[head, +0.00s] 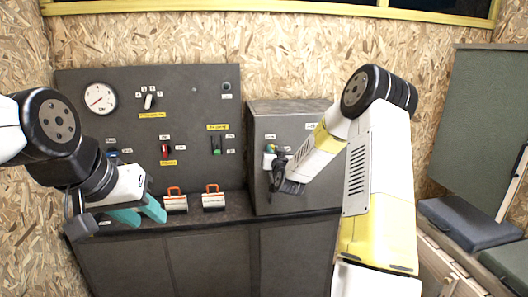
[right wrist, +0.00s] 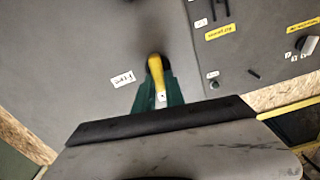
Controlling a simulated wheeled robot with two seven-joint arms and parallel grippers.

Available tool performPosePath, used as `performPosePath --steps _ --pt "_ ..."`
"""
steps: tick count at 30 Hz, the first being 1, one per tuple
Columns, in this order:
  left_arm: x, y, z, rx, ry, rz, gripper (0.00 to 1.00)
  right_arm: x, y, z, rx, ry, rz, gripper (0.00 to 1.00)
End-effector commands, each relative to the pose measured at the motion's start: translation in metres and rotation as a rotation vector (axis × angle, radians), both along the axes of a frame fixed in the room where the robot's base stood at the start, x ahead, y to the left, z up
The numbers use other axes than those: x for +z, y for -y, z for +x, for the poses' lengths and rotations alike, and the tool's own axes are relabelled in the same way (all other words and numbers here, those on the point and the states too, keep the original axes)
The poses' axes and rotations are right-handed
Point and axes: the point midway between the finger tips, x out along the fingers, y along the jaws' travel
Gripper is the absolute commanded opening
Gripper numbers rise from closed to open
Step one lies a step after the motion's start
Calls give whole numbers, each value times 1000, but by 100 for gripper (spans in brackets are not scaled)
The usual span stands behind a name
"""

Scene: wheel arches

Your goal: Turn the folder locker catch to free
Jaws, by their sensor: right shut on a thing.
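The folder locker is the grey box (head: 290,115) at the right end of the counter. Its catch has a yellow handle (right wrist: 155,68) that shows in the right wrist view, standing out from the grey door. My right gripper (right wrist: 158,92) is shut on this handle, with its green fingers on either side. In the head view my right gripper (head: 271,158) is at the left part of the locker door, and the wrist partly hides the catch. My left gripper (head: 140,213) has teal fingers spread apart, and is empty in front of the panel's lower left.
A dark panel (head: 190,110) left of the locker carries a gauge (head: 99,98), a selector knob, and red and green switches. Two padlock-like items (head: 175,202) (head: 213,199) with orange shackles stand on the counter. A cushioned bench (head: 460,220) is at the right.

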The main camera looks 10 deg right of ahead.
Motion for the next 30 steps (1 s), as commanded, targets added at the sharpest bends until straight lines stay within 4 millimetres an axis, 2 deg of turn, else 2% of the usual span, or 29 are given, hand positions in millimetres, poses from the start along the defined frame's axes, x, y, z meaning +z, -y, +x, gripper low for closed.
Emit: performPosePath --steps 30 --pt "0 0 0 0 0 0 36 -9 12 0 -1 -1 948 0"
